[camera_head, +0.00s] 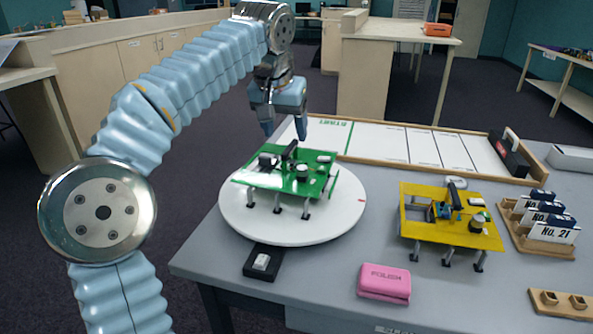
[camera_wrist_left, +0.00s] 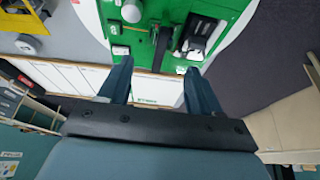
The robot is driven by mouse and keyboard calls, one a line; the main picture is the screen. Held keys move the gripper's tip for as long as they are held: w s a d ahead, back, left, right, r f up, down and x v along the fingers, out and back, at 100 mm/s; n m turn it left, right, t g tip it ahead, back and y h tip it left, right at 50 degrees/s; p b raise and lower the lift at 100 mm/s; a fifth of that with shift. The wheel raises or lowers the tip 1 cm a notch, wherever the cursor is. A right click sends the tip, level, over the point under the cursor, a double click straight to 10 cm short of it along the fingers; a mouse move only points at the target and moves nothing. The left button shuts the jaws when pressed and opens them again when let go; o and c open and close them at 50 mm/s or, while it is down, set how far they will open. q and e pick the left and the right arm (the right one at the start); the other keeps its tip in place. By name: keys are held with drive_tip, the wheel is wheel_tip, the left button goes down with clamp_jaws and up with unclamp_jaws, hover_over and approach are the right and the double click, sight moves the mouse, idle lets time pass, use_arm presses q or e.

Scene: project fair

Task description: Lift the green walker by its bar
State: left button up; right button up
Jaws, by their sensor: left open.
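The green walker (camera_head: 318,182) stands on its thin legs on a round white turntable (camera_head: 240,215) at the table's left. Its black bar (camera_head: 289,150) rises from the middle of its top plate. My left gripper (camera_head: 285,126) is open and empty, fingers pointing down, above and slightly behind the bar in the head view. In the left wrist view the bar (camera_wrist_left: 161,48) lies beyond and between the two spread fingers of the left gripper (camera_wrist_left: 158,70), apart from them. My right gripper is not in view.
A yellow walker (camera_head: 420,231) stands to the right. A pink "POLISH" block (camera_head: 384,284) lies in front. A long white track board (camera_head: 385,145) with a wooden rim runs behind. A black box with a white switch (camera_head: 262,262) sits before the turntable. Number cards (camera_head: 553,231) stand far right.

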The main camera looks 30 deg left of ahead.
sight(288, 147)
use_arm(q)
drive_tip(key=x, duration=0.7)
drive_tip(key=shift+f, duration=0.3)
drive_tip(key=c, duration=0.9)
